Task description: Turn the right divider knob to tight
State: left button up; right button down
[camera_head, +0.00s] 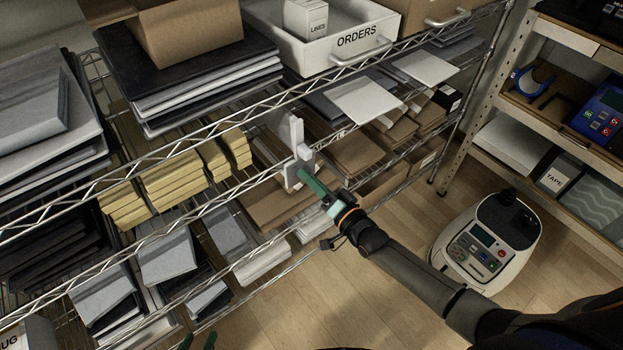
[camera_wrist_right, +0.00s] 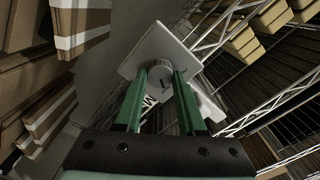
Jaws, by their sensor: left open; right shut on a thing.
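The right divider is a white upright bracket (camera_head: 297,135) at the front edge of the wire shelf in the head view. Its pale round knob (camera_wrist_right: 159,76) shows in the right wrist view, in front of a light plate (camera_wrist_right: 160,47), with small dark marks beside it. My right gripper (camera_head: 306,175) is at the divider, its green fingers shut on the knob, one on each side. The fingers also show in the right wrist view (camera_wrist_right: 160,82). The knob's exact setting cannot be read. My left gripper (camera_head: 198,342) shows only its green fingertips at the bottom edge, apart from the shelf.
A white ORDERS bin (camera_head: 335,45) stands on the upper shelf. Wire shelf rails run close around the divider. Yellow packs (camera_head: 165,178) and brown cartons (camera_head: 355,150) fill the shelf below. A white machine (camera_head: 487,245) stands on the floor at right. Floor in front is partly clear.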

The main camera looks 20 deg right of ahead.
jog(key=shift+m, duration=0.6)
jog(key=c, duration=0.5)
grip_release()
jog(key=shift+s, duration=0.1)
jog(key=v, duration=1.2)
jog(key=shift+s+p, duration=0.15)
jog(key=shift+p, duration=0.2)
jog(key=shift+d, duration=0.1)
